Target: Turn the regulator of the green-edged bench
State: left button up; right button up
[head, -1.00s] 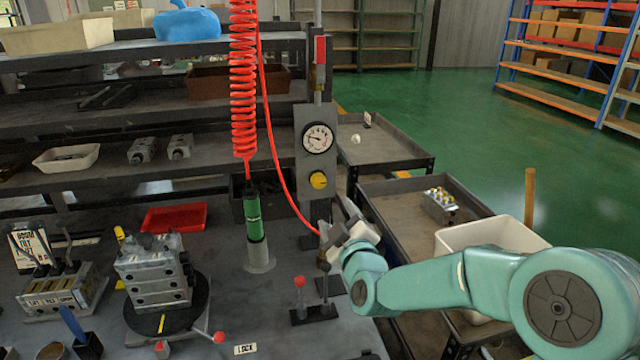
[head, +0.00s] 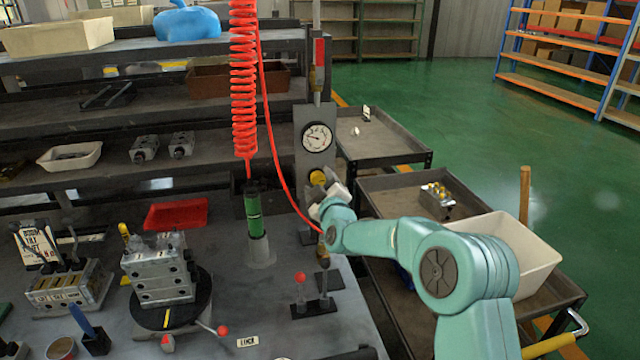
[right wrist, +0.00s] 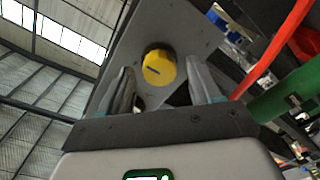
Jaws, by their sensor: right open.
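The regulator's yellow knob (head: 318,177) sits on a grey upright panel (head: 301,150), below a round white gauge (head: 317,138). My right gripper (head: 322,190) is just in front of and below the knob in the head view. In the right wrist view the yellow knob (right wrist: 159,67) shows between and beyond the two open fingers (right wrist: 160,85), with a dark pointer line on its face. I see no contact between fingers and knob. No green edge shows on the bench (head: 215,330) in these views. My left gripper is not in view.
A red coiled hose (head: 243,80) hangs left of the panel above a green tool (head: 253,212); its thin red line passes near my gripper. A red-knobbed lever (head: 300,278) stands below. A valve block (head: 160,270) sits on a turntable at left. Carts with a white bin (head: 520,240) stand right.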

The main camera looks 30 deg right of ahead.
jog(key=c, duration=1)
jog(key=shift+f+m+b, duration=0.15)
jog(key=shift+m+b, duration=0.25)
jog(key=shift+b, duration=0.4)
jog(key=shift+c, duration=0.2)
jog(key=m+b, duration=0.6)
jog(key=shift+b, duration=0.35)
jog(key=m+b, duration=0.2)
jog(key=m, duration=0.1)
jog(key=shift+m+b, duration=0.3)
jog(key=shift+b, duration=0.1)
jog(key=m+b, duration=0.2)
jog(key=m, duration=0.1)
jog(key=shift+m, duration=0.3)
jog(key=m+b, duration=0.2)
jog(key=m, duration=0.2)
jog(key=shift+d+m+h, duration=0.1)
jog(key=shift+m+h, duration=0.3)
jog(key=m+b, duration=0.2)
jog(key=m, duration=0.2)
jog(key=shift+m, duration=0.3)
jog(key=shift+m+b, duration=0.4)
jog(key=shift+m, duration=1.5)
jog(key=shift+r, duration=0.2)
